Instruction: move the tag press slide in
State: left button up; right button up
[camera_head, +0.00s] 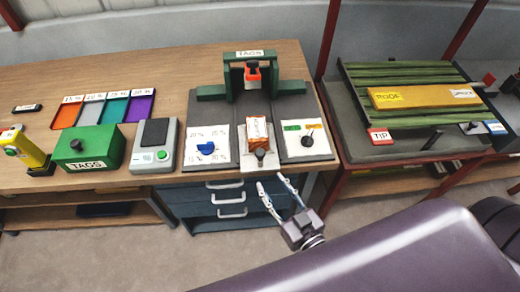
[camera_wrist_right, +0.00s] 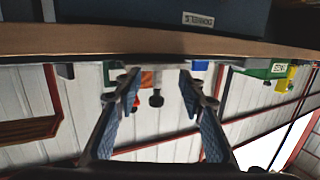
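The tag press is the green frame (camera_head: 238,84) labelled TAGS, with a red and black head (camera_head: 252,74), on a dark base. Its pale slide (camera_head: 248,166) sticks out toward the table's front edge. An orange and white packet (camera_head: 258,131) sits on the slide, behind a dark round knob (camera_head: 260,154). My right gripper (camera_head: 272,182) is open and empty, in front of the table edge and short of the knob. In the right wrist view, a dark knob (camera_wrist_right: 156,98) shows between the spread fingers (camera_wrist_right: 158,82). My left gripper is not in view.
A dial panel (camera_head: 206,146) stands left of the slide and a second panel (camera_head: 304,141) right of it. Further left are a grey device (camera_head: 155,145) and a green TAGS box (camera_head: 90,147). Drawers (camera_head: 222,197) lie below the table edge. A roof-panel bench (camera_head: 415,100) stands at right.

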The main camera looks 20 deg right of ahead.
aim_at(262, 157)
notch_tip(262, 157, up, 6)
jog(key=t, duration=0.1)
jog(key=w, duration=0.2)
jog(key=w+p, duration=0.1)
jog(key=w, duration=0.2)
jog(key=w+a+p, duration=0.1)
jog(key=w, duration=0.2)
jog(key=shift+r, duration=0.1)
grip_shut()
